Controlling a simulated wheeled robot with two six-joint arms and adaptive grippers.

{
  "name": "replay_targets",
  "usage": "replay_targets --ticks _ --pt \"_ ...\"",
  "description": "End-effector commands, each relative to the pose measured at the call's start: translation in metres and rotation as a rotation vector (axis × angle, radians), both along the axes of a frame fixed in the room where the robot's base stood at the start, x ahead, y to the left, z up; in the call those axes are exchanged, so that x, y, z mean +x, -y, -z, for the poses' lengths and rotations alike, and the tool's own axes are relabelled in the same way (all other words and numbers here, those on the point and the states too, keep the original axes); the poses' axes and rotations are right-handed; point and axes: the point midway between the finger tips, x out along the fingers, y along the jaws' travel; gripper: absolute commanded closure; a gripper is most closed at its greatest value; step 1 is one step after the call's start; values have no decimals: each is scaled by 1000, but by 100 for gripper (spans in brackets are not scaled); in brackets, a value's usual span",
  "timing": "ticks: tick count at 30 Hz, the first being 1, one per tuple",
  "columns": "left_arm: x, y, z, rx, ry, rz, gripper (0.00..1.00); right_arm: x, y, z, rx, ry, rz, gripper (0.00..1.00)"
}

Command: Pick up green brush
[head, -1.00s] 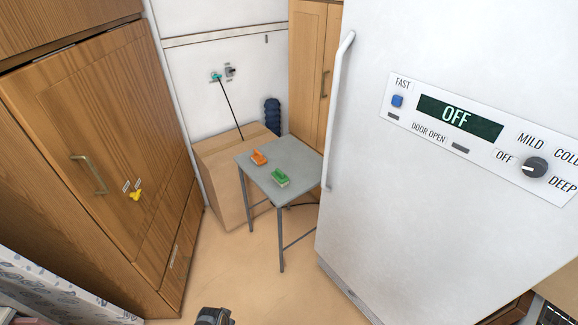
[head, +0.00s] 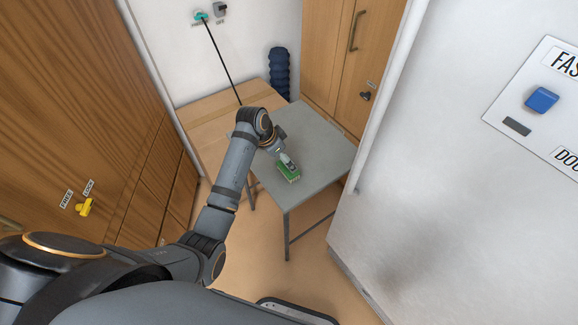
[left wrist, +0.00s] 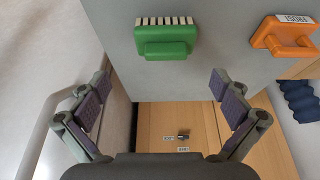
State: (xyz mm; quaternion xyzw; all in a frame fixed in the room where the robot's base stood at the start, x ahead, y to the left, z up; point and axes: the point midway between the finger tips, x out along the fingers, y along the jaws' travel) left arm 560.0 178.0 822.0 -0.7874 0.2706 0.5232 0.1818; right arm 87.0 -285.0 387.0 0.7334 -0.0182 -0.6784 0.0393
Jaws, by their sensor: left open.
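The green brush (head: 290,175) with pale bristles lies on the grey table (head: 325,155). In the left wrist view the green brush (left wrist: 167,42) is at the top centre, its bristles facing the upper edge. My left gripper (head: 282,154) is over the table at the brush's far end in the head view. In the left wrist view my left gripper (left wrist: 160,88) has its fingers wide apart with nothing between the pads; the brush shows beyond the fingertips. I cannot tell the exact gap. My right gripper is not in view.
An orange-handled tool (left wrist: 290,38) with a label lies beside the brush; my arm hides it in the head view. A white freezer (head: 460,190) stands close on the right, wooden cabinets (head: 75,110) on the left.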

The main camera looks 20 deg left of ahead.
Motion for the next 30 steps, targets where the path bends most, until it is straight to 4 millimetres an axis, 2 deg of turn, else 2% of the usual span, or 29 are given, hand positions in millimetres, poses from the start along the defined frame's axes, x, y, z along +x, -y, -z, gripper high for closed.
replay_targets --ticks 4,9,12,18,26,30 --pt "6 4 17 0 0 -1 0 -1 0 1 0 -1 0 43" --pt "7 5 22 1 0 0 0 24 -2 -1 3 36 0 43" --pt "10 5 36 1 -3 -1 0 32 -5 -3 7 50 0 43" --pt "20 9 66 0 -1 -1 0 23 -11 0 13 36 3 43" --pt "21 10 70 1 1 -2 0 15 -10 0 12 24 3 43" --pt "21 10 70 1 1 -2 16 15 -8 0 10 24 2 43"
